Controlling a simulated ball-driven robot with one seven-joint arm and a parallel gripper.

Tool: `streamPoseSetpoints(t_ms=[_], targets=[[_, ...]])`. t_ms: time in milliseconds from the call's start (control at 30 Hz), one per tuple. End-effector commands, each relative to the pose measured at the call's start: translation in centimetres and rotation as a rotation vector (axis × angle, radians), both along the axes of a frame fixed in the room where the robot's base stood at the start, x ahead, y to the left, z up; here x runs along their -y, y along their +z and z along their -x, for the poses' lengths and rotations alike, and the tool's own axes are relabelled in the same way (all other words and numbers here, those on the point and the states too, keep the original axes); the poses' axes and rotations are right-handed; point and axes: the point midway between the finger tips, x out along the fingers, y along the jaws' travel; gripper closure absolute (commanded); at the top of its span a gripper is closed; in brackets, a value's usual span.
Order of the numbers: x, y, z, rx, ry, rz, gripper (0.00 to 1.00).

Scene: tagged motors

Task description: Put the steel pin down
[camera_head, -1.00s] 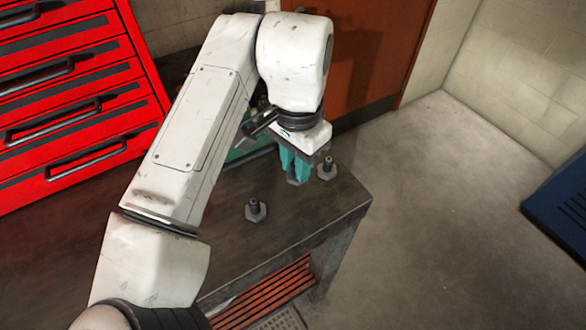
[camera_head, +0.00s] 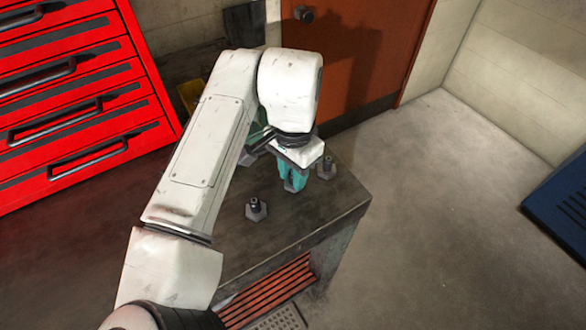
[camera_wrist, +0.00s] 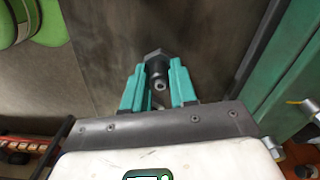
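The steel pin (camera_wrist: 157,66), a dark post on a hexagonal base, is between the two teal fingers of my gripper (camera_wrist: 159,90) in the wrist view. The fingers appear to touch it on both sides, and its base points away from the wrist. In the head view my gripper (camera_head: 293,184) points down at the dark workbench (camera_head: 315,213). The fingers mostly hide the pin there, and I cannot tell whether its base touches the top.
A similar pin (camera_head: 256,208) stands on the bench left of my gripper, and another pin (camera_head: 327,168) stands close on its right. The bench's right edge is near. A red drawer cabinet (camera_head: 70,110) stands at the left. The bench front is clear.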

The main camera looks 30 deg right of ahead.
Motion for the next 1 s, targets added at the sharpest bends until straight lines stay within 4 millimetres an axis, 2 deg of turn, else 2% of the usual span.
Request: streamPoseSetpoints(t_ms=[33,200,600,1000], targets=[[0.0,0.0,0.0,0.0,0.0,-0.001,0.67],[0.0,0.0,0.0,0.0,0.0,-0.001,0.52],[-0.1,-0.1,0.0,0.001,-0.001,-0.002,0.52],[0.7,7.8,-0.4,0.002,-0.001,0.0,0.52]])
